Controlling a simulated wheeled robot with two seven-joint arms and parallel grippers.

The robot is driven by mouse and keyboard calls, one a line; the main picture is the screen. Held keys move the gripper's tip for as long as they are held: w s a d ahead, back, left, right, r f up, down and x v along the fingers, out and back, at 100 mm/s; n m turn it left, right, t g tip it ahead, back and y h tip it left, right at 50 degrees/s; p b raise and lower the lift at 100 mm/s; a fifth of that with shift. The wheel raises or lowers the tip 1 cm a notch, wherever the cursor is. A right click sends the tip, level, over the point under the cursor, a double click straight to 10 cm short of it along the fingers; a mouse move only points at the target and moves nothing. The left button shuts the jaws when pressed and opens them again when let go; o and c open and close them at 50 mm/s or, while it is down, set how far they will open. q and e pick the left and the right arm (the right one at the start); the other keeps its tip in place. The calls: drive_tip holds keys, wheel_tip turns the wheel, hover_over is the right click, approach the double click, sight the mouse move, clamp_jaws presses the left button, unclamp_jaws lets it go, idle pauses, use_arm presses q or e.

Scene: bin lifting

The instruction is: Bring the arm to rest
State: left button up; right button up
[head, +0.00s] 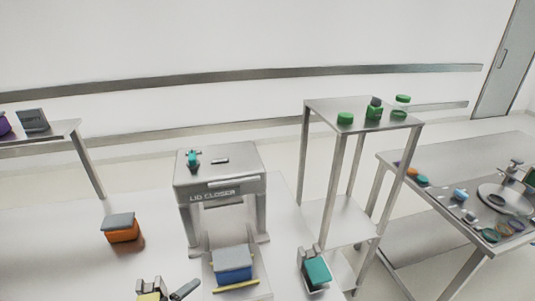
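My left gripper (150,282) is at the bottom edge of the head view, with a yellow part behind its fingers. Its two fingers stand apart with nothing seen between them. A blue bin (233,273) with a grey lid sits upright between the grippers, in front of the lid closer (220,180). Neither gripper appears to touch it. Most of both arms is out of view.
An orange bin (121,232) with a grey lid stands on the left of the white bench. A tall metal shelf (330,108) with green jars is right of the lid closer. A side table (470,150) with several small items stands far right.

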use_arm(q)
drive_tip(key=s+a+f+n+g+y, duration=0.1)
drive_tip(key=s+n, duration=0.1)
drive_tip(key=n, duration=0.2)
drive_tip(key=s+a+f+n+g+y, duration=0.1)
drive_tip(key=s+f+n+y, duration=0.1)
drive_tip(key=n, duration=0.2)
drive_tip(key=s+a+f+n+g+y, duration=0.1)
drive_tip(key=s+n, duration=0.2)
drive_tip(key=n, duration=0.1)
drive_tip(key=shift+a+f+y, duration=0.25)
drive_tip(key=shift+f+y, duration=0.15)
drive_tip(key=s+a+f+n+g+y, duration=0.15)
drive_tip(key=s+f+n+g, duration=0.35)
drive_tip(key=s+n, duration=0.5)
wheel_tip(320, 180, down, 32)
drive_tip(key=s+g+b, duration=0.2)
drive_tip(key=s+b, duration=0.1)
drive_tip(key=b, duration=0.3)
drive_tip(key=s+a+f+m+g+b, duration=0.1)
drive_tip(key=s+a+f+b, duration=0.2)
drive_tip(key=s+f, duration=1.2)
wheel_tip(320, 180, down, 3)
drive_tip(key=shift+a+r+b, duration=0.1)
drive_tip(key=shift+a+b, duration=0.05)
drive_tip(key=shift+b, duration=0.35)
